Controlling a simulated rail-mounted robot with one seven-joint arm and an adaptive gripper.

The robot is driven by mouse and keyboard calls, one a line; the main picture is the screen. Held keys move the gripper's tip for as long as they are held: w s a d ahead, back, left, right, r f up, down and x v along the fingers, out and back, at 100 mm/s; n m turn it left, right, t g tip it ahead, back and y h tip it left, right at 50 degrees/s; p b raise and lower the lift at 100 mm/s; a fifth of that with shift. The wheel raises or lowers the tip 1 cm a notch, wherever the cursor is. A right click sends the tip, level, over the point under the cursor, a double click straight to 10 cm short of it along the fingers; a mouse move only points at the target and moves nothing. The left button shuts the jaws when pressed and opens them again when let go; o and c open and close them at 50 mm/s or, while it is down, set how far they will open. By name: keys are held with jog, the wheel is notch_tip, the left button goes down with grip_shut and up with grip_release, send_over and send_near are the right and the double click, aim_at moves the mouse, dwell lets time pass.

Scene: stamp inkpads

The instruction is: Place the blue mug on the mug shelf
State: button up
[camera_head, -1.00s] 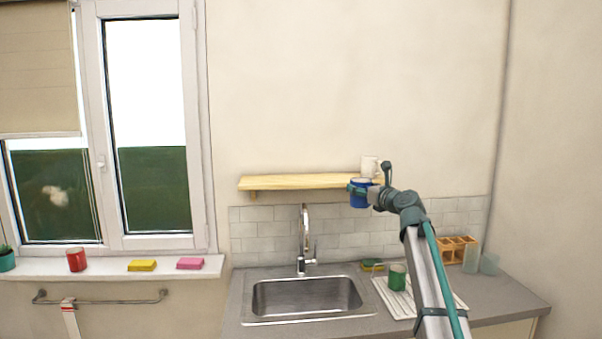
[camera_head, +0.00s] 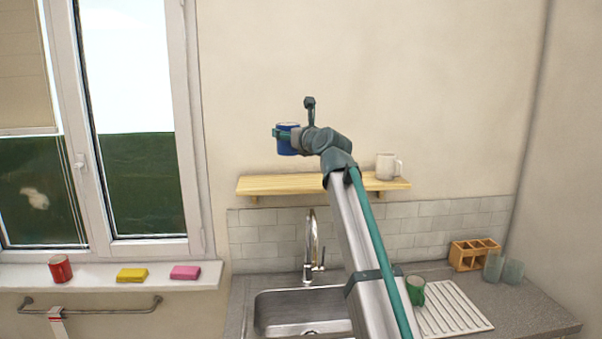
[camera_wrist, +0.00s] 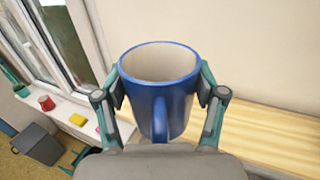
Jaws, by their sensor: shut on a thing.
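The blue mug (camera_head: 288,140) is upright in my gripper (camera_head: 287,133), which is shut around its body. In the head view it shows above the left half of the wooden mug shelf (camera_head: 265,185), apart from the board. In the wrist view the mug (camera_wrist: 158,100) has a white inside and its handle points toward my wrist. There the shelf (camera_wrist: 265,135) lies below and to the right of the mug. How far the mug is from the wall I cannot tell. My gripper's fingers (camera_wrist: 160,92) press on both sides of the mug.
A white mug (camera_head: 385,167) stands on the shelf's right end. Below are the faucet (camera_head: 311,245), the sink (camera_head: 290,305), a green mug (camera_head: 415,290) by the drying rack (camera_head: 455,308), and a wooden caddy (camera_head: 472,254). The shelf's left half looks bare. The window sill (camera_head: 100,273) holds a red mug and sponges.

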jog(key=shift+w+a+f+p, duration=0.5)
jog(key=shift+w+f+p, duration=0.25)
jog(key=shift+w+f, duration=1.4)
jog(key=shift+w+a+f+p, duration=0.55)
jog(key=shift+w+f+p, duration=0.25)
jog(key=shift+w+f, duration=1.35)
jog(key=shift+w+a+f+p, duration=0.5)
jog(key=shift+w+f+p, duration=0.25)
jog(key=shift+w+f, duration=1.4)
jog(key=shift+f, duration=0.15)
jog(key=o, duration=1.4)
jog(key=shift+r, duration=0.2)
jog(key=b+v, duration=0.3)
jog(key=v, duration=0.9)
